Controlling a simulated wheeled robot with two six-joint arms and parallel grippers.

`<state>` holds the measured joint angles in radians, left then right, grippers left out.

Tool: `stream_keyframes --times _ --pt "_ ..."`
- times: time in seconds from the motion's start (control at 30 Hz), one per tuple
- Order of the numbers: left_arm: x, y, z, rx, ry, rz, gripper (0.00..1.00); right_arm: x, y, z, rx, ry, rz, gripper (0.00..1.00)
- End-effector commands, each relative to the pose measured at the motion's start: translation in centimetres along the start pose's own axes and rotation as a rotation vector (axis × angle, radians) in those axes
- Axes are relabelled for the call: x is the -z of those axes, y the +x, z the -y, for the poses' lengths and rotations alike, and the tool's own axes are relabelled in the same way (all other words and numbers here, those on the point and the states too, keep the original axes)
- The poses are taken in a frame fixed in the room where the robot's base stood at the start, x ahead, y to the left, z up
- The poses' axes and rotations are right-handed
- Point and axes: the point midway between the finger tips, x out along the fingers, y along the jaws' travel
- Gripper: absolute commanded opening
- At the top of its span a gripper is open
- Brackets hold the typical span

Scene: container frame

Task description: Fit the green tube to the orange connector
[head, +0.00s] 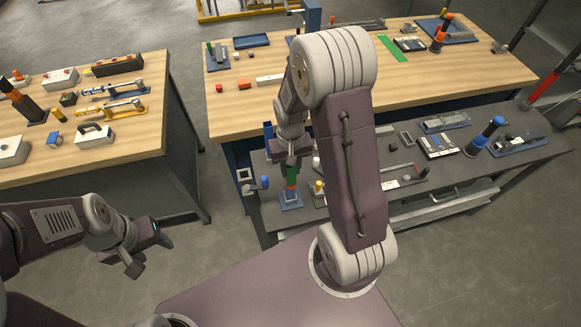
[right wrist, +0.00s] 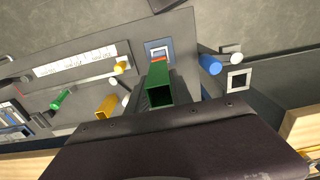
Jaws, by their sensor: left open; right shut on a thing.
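My right gripper (head: 290,160) is shut on the green tube (head: 291,174), a square hollow tube held upright over the dark front bench. The right wrist view looks into the tube's open near end (right wrist: 160,96). A sliver of the orange connector (right wrist: 159,60) shows at the tube's far end, beside a blue base with a white square (right wrist: 159,45). The base (head: 291,201) also shows below the tube in the head view. The tube hides most of the connector, so I cannot tell whether they touch or are joined. My left gripper (head: 148,250) is open and empty, away from the benches.
The dark bench (head: 405,165) holds several parts. A blue knob (head: 264,182) and a yellow-topped part (head: 319,187) stand close beside the base. Two wooden tables (head: 225,110) with tools lie behind and at left. Floor is clear between them.

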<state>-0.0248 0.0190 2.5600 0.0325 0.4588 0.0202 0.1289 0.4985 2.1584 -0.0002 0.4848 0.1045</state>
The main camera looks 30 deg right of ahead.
Motion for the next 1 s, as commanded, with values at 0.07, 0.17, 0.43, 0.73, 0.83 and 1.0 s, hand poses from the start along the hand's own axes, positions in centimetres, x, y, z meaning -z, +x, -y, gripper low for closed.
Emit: stream_keyframes --times 0.07,0.17,0.43,0.73,0.83,1.0 --pt "0.0 0.1 0.0 0.0 0.0 0.0 0.53 0.0 0.2 0.0 0.0 0.0 0.0 0.0" --pt "0.0 0.2 0.0 0.0 0.0 0.0 0.53 0.0 0.3 0.0 0.0 0.0 0.0 0.0" --pt "-0.1 0.5 0.0 0.0 0.0 0.0 0.53 0.0 0.7 0.0 0.0 0.0 0.0 0.0" --pt "-0.1 0.8 0.0 0.0 0.0 0.0 0.53 0.0 1.2 0.0 0.0 0.0 -0.001 0.0" --pt "-0.1 0.9 0.0 0.0 0.0 0.0 0.53 0.0 1.3 0.0 0.0 0.0 -0.001 0.0" --pt "-0.1 1.1 0.0 0.0 0.0 0.0 0.53 0.0 1.6 0.0 0.0 0.0 -0.001 0.0"
